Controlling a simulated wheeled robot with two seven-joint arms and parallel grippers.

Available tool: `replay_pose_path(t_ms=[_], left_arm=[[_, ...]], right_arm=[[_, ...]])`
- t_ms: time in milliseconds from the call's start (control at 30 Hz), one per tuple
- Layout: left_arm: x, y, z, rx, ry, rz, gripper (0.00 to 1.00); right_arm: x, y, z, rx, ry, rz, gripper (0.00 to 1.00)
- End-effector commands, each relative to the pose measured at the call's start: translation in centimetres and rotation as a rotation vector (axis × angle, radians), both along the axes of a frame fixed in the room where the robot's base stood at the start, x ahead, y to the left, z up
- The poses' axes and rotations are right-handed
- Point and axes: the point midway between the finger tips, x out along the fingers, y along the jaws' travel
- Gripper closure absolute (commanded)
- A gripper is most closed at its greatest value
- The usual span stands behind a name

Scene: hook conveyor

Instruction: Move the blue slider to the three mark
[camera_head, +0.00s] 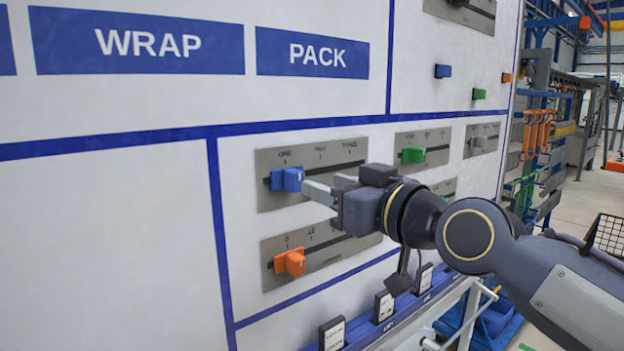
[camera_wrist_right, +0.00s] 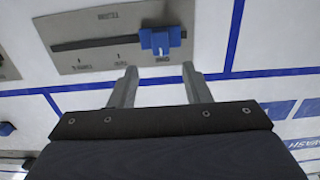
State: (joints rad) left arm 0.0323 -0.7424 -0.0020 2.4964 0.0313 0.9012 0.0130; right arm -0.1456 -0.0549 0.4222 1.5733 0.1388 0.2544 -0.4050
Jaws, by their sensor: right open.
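The blue slider (camera_head: 287,179) sits at the left end of its slot, under the mark that reads ONE, on a grey metal plate (camera_head: 330,150) with three marks. The mark at the right end of that plate looks like THREE. In the right wrist view the blue slider (camera_wrist_right: 160,40) appears just beyond the fingertips, with the plate (camera_wrist_right: 85,62) upside down. My right gripper (camera_head: 322,188) is open and empty, just right of the slider in the head view. Its two fingers (camera_wrist_right: 160,72) point at the panel, apart from the slider. My left gripper is not in view.
An orange slider (camera_head: 290,262) is on a plate below, and a green slider (camera_head: 413,155) is on a plate to the right. Labelled switches (camera_head: 333,335) line the ledge below. The white panel left of the blue slider is bare.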

Motion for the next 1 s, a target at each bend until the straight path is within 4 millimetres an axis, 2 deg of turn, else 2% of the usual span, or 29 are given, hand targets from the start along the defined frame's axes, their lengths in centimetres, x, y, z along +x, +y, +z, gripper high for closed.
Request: replay_pose_path(t_ms=[133, 367, 600, 867, 1000], left_arm=[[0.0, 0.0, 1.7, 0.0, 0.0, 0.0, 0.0], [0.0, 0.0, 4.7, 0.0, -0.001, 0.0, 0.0], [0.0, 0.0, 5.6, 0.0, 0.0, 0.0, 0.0], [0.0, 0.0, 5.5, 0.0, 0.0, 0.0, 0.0], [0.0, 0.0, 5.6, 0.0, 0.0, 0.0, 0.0]], right_arm=[[1.4, 1.1, 0.7, 0.001, -0.003, 0.003, 0.56], [4.3, 3.4, 0.7, -0.002, 0.0, 0.005, 0.56], [6.0, 4.4, 0.3, 0.002, -0.002, 0.001, 0.56], [6.1, 4.5, 0.1, 0.001, -0.003, 0.0, 0.56], [6.1, 4.5, 0.1, 0.001, -0.003, 0.0, 0.73]])
